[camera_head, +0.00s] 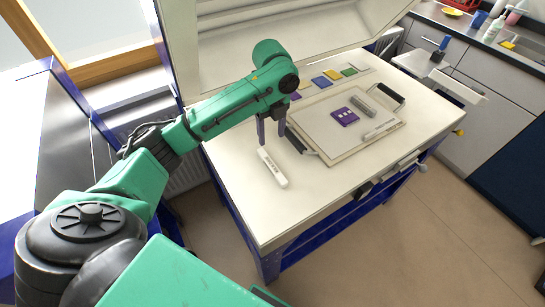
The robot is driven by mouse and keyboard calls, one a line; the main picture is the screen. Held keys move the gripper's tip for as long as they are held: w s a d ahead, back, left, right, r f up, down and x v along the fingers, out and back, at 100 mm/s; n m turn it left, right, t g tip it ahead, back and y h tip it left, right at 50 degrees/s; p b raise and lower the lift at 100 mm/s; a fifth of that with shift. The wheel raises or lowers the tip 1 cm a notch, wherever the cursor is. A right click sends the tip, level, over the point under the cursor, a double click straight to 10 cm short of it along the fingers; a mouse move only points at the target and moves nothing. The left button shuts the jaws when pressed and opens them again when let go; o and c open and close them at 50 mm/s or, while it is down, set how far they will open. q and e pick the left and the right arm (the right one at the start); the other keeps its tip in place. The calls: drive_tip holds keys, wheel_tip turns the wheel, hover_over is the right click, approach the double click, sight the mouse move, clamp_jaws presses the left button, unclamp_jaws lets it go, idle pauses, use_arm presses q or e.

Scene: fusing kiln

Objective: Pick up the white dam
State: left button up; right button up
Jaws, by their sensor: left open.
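A white bar with dark markings (272,168), which looks like the white dam, lies flat on the pale kiln table (237,200), left of the square board. My left gripper (271,139) hangs open and empty just above the bar's far end, fingers pointing down. I cannot tell the exact height gap. A second whitish bar (380,128) lies on the board, near its right edge. My right gripper is not in view.
The board (335,150) has dark handles at two sides and carries a purple tile (345,117) and a grey bar (363,105). Coloured glass pieces (320,82) lie behind it. The raised kiln lid (290,38) stands at the back. The table's front left is clear.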

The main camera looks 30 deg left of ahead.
use_arm(q)
drive_tip(key=p, duration=0.1)
hover_over(272, 164)
drive_tip(key=f, duration=0.5)
drive_tip(key=shift+s+d+f, duration=0.1)
drive_tip(key=shift+s+f, duration=0.1)
drive_tip(key=shift+s, duration=0.2)
drive_tip(key=f, duration=0.2)
drive_tip(key=f+p, duration=0.1)
drive_tip(key=f, duration=0.3)
drive_tip(key=shift+w+p, duration=0.3)
drive_tip(key=shift+w, duration=0.1)
drive_tip(key=shift+s+f, duration=0.1)
drive_tip(key=shift+f, duration=0.25)
drive_tip(key=c, duration=0.9)
clamp_jaws()
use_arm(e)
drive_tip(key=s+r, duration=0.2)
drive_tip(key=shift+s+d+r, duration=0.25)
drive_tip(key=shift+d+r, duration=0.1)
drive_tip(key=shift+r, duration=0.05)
